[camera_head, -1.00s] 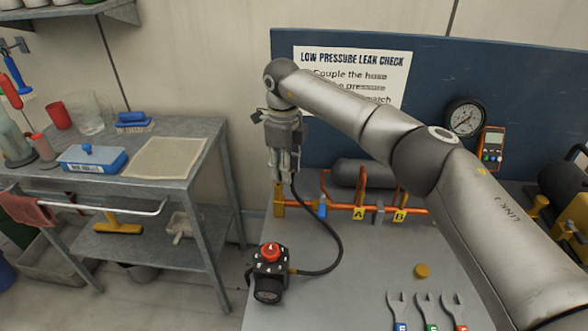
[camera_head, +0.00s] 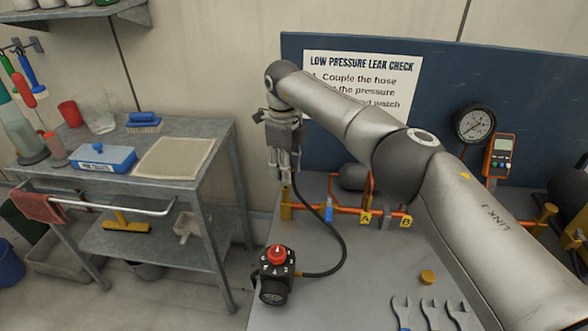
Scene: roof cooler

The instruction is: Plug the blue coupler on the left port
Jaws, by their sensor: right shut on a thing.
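My right gripper (camera_head: 285,175) points down and is shut on the end of a black hose (camera_head: 341,236). The coupler at that end is mostly hidden by the fingers, and its blue colour does not show. The fingertips appear just above the yellow upright fitting (camera_head: 286,207) at the left end of the copper pipe manifold (camera_head: 347,210); I cannot tell whether they touch. A blue part (camera_head: 329,213) sits on the pipe to its right. The hose loops down to a black regulator (camera_head: 273,289) with a red knob (camera_head: 277,255). My left gripper is out of view.
Yellow tags A (camera_head: 365,218) and B (camera_head: 405,221) hang on the manifold. Wrenches (camera_head: 430,311) and a yellow cap (camera_head: 427,277) lie on the grey bench (camera_head: 365,285). A blue panel (camera_head: 445,85) stands behind. A metal cart (camera_head: 215,150) stands left.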

